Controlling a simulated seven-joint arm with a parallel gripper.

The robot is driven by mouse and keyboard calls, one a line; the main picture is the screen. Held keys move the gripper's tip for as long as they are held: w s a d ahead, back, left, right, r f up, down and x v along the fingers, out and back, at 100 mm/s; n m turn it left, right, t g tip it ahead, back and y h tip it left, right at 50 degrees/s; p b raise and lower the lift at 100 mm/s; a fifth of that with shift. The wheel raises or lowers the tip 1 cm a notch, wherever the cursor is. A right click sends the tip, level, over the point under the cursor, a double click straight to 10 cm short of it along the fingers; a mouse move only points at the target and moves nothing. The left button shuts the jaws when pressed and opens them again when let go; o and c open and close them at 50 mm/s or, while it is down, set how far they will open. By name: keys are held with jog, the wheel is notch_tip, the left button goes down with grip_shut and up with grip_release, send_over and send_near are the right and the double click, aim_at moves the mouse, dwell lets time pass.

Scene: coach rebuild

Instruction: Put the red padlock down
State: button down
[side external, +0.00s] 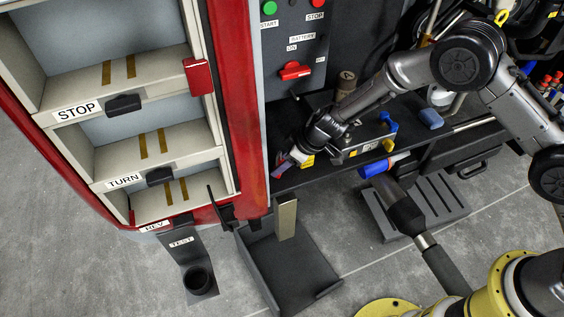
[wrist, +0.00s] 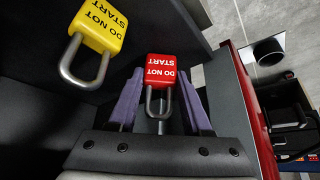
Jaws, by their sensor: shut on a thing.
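The red padlock (wrist: 161,72), marked DO NOT START, is between the purple fingertips of my gripper (wrist: 160,102) in the wrist view, its shackle pointing back toward the palm. My gripper is shut on it. In the side view my gripper (side external: 284,165) is at the left end of the dark shelf, beside the red cabinet post; the padlock is too small and covered there to make out clearly. A yellow padlock (wrist: 99,25), also marked DO NOT START, lies left of the red one in the wrist view, and its yellow body (side external: 307,160) shows beside my gripper in the side view.
A cabinet with bays labelled STOP (side external: 76,111) and TURN (side external: 124,181) stands left. Behind my gripper is a panel with a red switch handle (side external: 295,70). A blue-and-yellow tool (side external: 387,130) lies on the shelf to the right. A dark tray (side external: 290,270) is below on the floor.

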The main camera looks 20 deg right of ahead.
jog(key=shift+f, duration=0.1)
jog(key=shift+c, duration=1.7)
grip_release()
jog(key=shift+s+d+r, duration=0.1)
jog(key=shift+r, duration=0.35)
jog(key=v, duration=1.1)
jog(key=shift+d+r, duration=0.15)
jog(key=shift+r, duration=0.05)
